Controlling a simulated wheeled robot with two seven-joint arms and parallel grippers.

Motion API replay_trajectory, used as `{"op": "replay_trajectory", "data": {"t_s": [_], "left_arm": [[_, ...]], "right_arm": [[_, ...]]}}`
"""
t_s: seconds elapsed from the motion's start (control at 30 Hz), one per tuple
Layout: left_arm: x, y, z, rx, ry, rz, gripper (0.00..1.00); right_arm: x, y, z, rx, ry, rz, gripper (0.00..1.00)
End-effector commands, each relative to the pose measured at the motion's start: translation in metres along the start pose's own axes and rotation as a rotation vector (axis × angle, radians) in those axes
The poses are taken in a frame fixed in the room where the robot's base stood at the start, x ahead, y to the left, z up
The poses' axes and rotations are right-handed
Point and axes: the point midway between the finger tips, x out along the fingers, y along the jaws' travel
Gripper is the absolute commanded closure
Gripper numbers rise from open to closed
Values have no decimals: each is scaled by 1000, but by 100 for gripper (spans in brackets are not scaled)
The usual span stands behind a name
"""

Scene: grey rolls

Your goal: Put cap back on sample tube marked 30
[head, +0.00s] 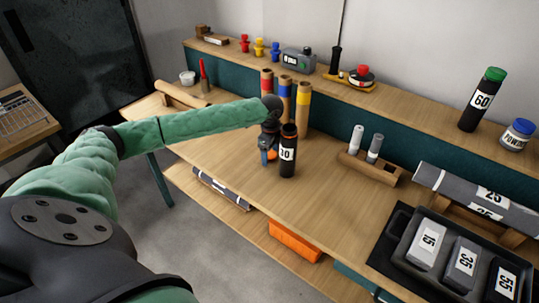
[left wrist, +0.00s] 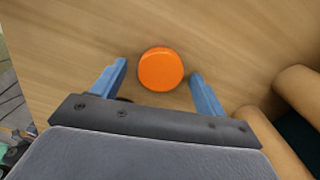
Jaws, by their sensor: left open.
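The black sample tube (head: 288,158) stands upright on the bench. Its white label appears to read 30, and its top shows no cap. The orange cap (head: 272,155) lies on the bench just behind and left of the tube, mostly hidden by my gripper and the tube. In the left wrist view the round orange cap (left wrist: 161,70) sits between the two blue fingers, with a gap on each side. My left gripper (head: 267,157) points down over the cap, open and empty. My right gripper is in neither view.
Cardboard rolls with red, blue and yellow bands (head: 284,98) stand behind my gripper. A wooden holder (head: 371,168) with two small tubes is to the right. The front middle of the bench is clear.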

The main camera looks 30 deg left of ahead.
Motion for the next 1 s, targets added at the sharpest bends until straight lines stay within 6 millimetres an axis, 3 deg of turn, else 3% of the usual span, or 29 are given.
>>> {"op": "replay_trajectory", "data": {"t_s": [0.27, 0.5, 0.77, 0.93, 1.0], "left_arm": [[0, 0, 0, 0, 0, 0, 29], [0, 0, 0, 0, 1, 0, 73], [-1, 0, 0, 0, 1, 0, 74], [-12, -1, -1, 0, 2, -2, 74], [-22, -1, 0, 0, 2, -2, 74]], "right_arm": [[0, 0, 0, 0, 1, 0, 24], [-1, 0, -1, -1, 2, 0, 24], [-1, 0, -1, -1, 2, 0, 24], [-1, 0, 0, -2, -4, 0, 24], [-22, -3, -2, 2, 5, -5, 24]]}}
